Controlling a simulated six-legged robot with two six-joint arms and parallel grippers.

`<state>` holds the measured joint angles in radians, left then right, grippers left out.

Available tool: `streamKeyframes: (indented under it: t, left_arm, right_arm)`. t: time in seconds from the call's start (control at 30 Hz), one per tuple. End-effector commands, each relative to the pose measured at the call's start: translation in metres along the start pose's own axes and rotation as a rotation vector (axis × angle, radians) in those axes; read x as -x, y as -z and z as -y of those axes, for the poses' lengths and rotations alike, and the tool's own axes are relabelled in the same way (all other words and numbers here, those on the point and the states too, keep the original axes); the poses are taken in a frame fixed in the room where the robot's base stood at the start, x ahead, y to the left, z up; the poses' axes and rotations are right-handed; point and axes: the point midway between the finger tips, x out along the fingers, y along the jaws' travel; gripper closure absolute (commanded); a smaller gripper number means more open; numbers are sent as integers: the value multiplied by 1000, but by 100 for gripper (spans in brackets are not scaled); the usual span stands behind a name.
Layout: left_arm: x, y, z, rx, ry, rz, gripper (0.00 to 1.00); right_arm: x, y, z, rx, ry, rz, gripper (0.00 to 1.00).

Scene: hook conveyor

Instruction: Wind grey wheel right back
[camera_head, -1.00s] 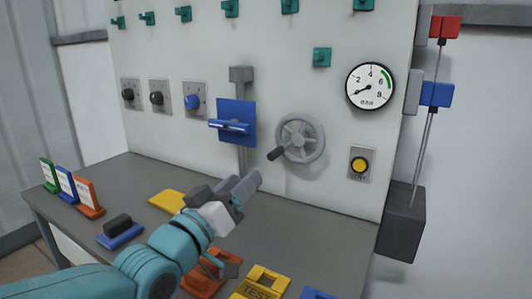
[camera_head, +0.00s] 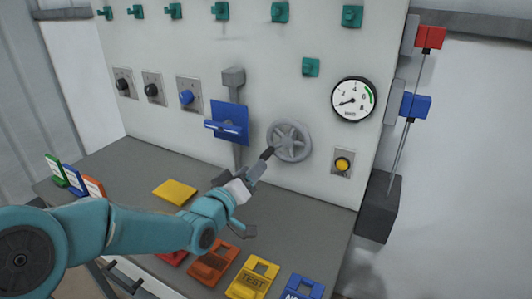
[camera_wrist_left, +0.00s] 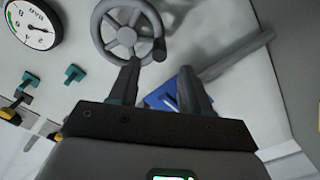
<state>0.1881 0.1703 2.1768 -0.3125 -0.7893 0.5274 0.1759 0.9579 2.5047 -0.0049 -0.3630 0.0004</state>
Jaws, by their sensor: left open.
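The grey wheel (camera_head: 289,139) is a spoked handwheel on the white panel, right of the blue plate. Its dark handle (camera_head: 267,153) sticks out at the lower left of the rim. My left gripper (camera_head: 259,168) is open, just below and left of the wheel, close to the handle. In the left wrist view the wheel (camera_wrist_left: 127,36) is ahead, with the handle (camera_wrist_left: 160,49) at its right rim. The fingers of the gripper (camera_wrist_left: 162,80) stand apart, with the handle just beyond and between them. It does not look gripped. My right gripper is out of view.
A blue plate (camera_head: 229,116) with a ledge sits left of the wheel. A gauge (camera_head: 353,99) and a yellow button (camera_head: 342,164) are to its right. The grey bench (camera_head: 130,160) below carries a yellow plate (camera_head: 175,192) and several coloured tags near its front.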

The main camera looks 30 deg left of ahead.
Motion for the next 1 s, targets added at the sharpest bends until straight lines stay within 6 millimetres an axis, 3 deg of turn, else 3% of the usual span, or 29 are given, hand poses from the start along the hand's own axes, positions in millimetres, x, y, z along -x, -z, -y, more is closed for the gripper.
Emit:
streamKeyframes:
  t: [0.1,0.33,0.5,0.77,0.8,0.93,1.0]
  left_arm:
    - [-29,0,-1,1,0,2,52]
    - [-69,0,-1,1,-1,1,52]
    - [-81,0,-1,0,0,1,52]
    - [-82,0,0,1,0,0,52]
    - [-82,0,0,1,0,0,59]
    - [-82,0,0,0,0,0,100]
    - [-82,0,0,0,0,0,100]
  right_arm:
    - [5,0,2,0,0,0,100]
    - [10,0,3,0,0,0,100]
    - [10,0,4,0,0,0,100]
    - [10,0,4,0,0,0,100]
    - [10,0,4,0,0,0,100]
    - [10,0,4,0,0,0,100]
    - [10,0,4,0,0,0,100]
